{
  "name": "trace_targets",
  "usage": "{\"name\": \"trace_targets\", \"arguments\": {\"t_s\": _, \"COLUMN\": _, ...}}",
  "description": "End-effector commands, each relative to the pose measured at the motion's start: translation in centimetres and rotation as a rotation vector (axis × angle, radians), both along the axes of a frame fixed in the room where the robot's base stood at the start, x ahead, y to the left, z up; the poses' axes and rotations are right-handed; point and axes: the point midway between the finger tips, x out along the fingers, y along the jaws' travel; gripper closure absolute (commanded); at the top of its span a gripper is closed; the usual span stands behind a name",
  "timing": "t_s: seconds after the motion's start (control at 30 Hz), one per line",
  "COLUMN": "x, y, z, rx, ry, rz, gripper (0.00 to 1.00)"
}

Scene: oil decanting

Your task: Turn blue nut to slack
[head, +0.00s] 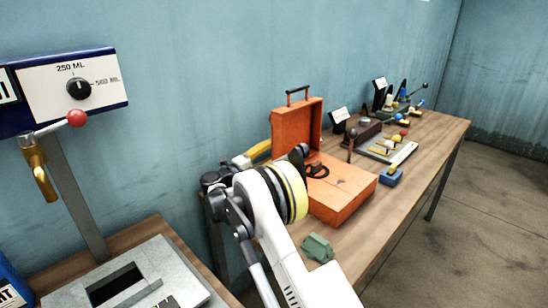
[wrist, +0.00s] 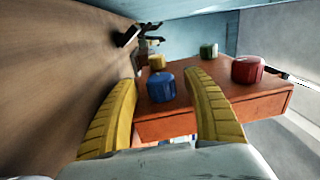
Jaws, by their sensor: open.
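The blue nut (wrist: 161,87) is a round, ribbed knob on the top of an orange-brown block (wrist: 180,125) in the wrist view. My gripper (wrist: 162,76) is open, with its two yellow fingers to the left and right of the nut. A gap shows on each side of the nut; I cannot tell how far it lies beyond the fingertips. A red nut (wrist: 248,69), a yellow nut (wrist: 157,61) and a green nut (wrist: 208,49) sit on the same block.
In the head view an open orange case (head: 345,187) stands on the wooden table (head: 440,142). A green piece (head: 317,248) and a blue block (head: 390,177) lie near its front edge. A dispenser (head: 72,88) with a red-knobbed lever is at left.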

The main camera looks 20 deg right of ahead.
Motion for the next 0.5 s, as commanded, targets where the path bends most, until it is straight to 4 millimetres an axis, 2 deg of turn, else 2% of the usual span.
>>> {"name": "trace_targets", "arguments": {"t_s": 0.13, "x": 0.5, "y": -1.3, "z": 0.0, "rx": 0.0, "ry": 0.0, "rz": 0.0, "gripper": 0.41}}
{"name": "trace_targets", "arguments": {"t_s": 0.43, "x": 0.7, "y": -1.6, "z": 0.2, "rx": 0.001, "ry": 0.0, "rz": 0.001, "gripper": 0.41}}
{"name": "trace_targets", "arguments": {"t_s": 0.47, "x": 0.7, "y": -1.6, "z": 0.2, "rx": 0.001, "ry": 0.0, "rz": 0.001, "gripper": 0.43}}
{"name": "trace_targets", "arguments": {"t_s": 0.5, "x": 0.7, "y": -1.6, "z": 0.1, "rx": 0.001, "ry": 0.0, "rz": 0.001, "gripper": 0.55}}
